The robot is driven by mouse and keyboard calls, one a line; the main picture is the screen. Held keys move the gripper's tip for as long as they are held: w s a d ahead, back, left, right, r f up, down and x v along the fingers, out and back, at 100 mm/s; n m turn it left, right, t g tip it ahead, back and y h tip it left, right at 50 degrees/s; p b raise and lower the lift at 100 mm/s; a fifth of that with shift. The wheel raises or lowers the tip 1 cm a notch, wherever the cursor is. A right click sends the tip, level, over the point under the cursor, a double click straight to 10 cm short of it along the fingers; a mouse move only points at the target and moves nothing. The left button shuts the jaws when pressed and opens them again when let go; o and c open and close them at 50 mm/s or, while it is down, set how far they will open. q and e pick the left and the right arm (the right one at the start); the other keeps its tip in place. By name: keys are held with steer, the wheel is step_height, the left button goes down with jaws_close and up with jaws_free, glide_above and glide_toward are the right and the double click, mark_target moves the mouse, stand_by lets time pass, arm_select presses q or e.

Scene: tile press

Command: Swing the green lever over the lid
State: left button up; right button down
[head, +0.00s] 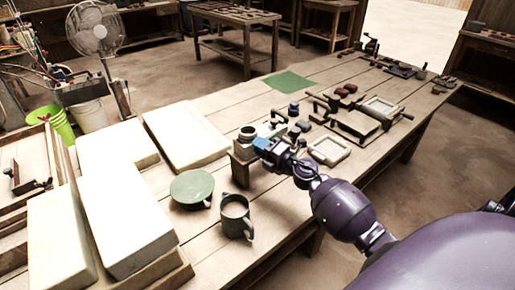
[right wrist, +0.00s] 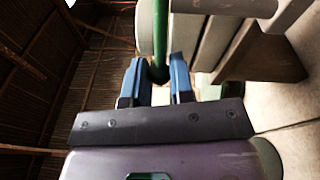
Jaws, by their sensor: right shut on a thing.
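The green lever (right wrist: 160,32) is an upright green rod in the right wrist view, with a dark rounded end between my fingers. My right gripper (right wrist: 157,78) has its two blue fingers closed around that end. The lever cannot be made out there, behind the gripper. Pale grey and wooden parts (right wrist: 216,45) stand right beside the lever in the wrist view. I cannot tell which part is the lid. My left gripper is out of view.
On the table (head: 225,120) are a green round stand (head: 192,186), a dark mug (head: 236,218), white slabs (head: 185,137) and a pale frame (head: 329,151). Dark hand-tool frames (head: 354,124) lie farther right. A green mat (head: 290,83) lies flat behind, with bare planks around it.

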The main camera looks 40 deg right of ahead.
steer(key=shift+s+d+n+g+y+b, duration=0.2)
steer(key=shift+n+y+b, duration=0.15)
steer(key=shift+y, duration=0.25)
steer(key=shift+s+d+n+g+y+b, duration=0.1)
steer(key=shift+s+n+g+y+b, duration=0.1)
steer(key=shift+n+y, duration=0.35)
steer(key=c, duration=1.3)
jaws_free()
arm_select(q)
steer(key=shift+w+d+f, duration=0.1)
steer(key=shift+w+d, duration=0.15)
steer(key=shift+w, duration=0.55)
arm_select(e)
steer(key=shift+o, duration=0.2)
steer(key=v, duration=1)
steer(key=shift+s, duration=0.4)
steer(key=shift+d+f, duration=0.1)
